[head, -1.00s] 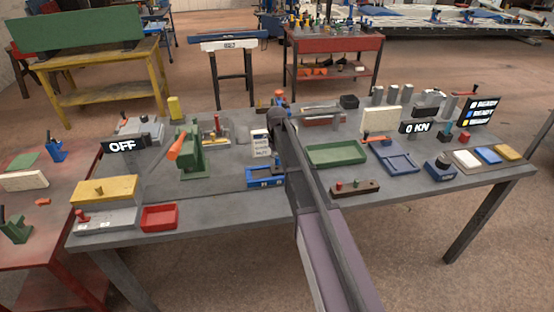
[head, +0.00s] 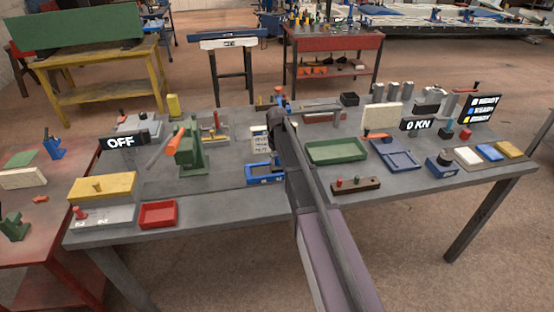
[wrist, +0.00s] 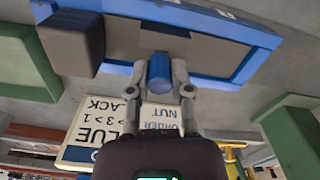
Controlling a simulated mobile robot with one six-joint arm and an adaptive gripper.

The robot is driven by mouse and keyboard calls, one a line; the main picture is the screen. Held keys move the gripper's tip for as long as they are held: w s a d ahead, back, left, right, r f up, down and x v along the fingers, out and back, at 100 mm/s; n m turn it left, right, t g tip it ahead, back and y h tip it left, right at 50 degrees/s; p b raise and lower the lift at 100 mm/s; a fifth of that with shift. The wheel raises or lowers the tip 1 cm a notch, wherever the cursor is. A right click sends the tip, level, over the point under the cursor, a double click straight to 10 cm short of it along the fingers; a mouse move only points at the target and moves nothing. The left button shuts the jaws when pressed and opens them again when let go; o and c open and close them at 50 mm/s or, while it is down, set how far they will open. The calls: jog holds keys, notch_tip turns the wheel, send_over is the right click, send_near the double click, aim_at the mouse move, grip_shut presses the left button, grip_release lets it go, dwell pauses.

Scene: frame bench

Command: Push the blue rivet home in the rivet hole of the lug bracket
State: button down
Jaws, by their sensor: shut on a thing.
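The blue rivet (wrist: 160,72) shows in the wrist view as a short blue cylinder between my fingertips. My gripper (wrist: 160,85) is shut on it. Behind the rivet in that view lies the blue-rimmed tray (wrist: 215,22) with a grey inside; whether the rivet touches it I cannot tell. In the head view the blue tray (head: 265,180) is at the bench's front middle, and my arm hides the gripper and rivet. I cannot make out the lug bracket or its rivet hole for certain in either view.
A white lettered card (head: 259,140) stands behind the tray; it shows upside down in the wrist view (wrist: 88,138). A green press (head: 190,155) with an orange handle stands left, a green tray (head: 337,152) right. A red tray (head: 158,214) lies front left.

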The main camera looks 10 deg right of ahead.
aim_at(277, 157)
jog(key=shift+f+b, duration=0.3)
jog(key=shift+f, duration=0.05)
jog(key=shift+c, duration=2.2)
grip_release()
jog(key=shift+r, duration=0.15)
notch_tip(277, 157, up, 9)
jog(key=p, duration=0.9)
jog(key=shift+f, duration=0.2)
jog(key=s+f+m+b, duration=0.1)
jog(key=s+m, duration=0.2)
jog(key=s, duration=2.6)
jog(key=shift+f+b, duration=0.25)
jog(key=shift+b, duration=0.05)
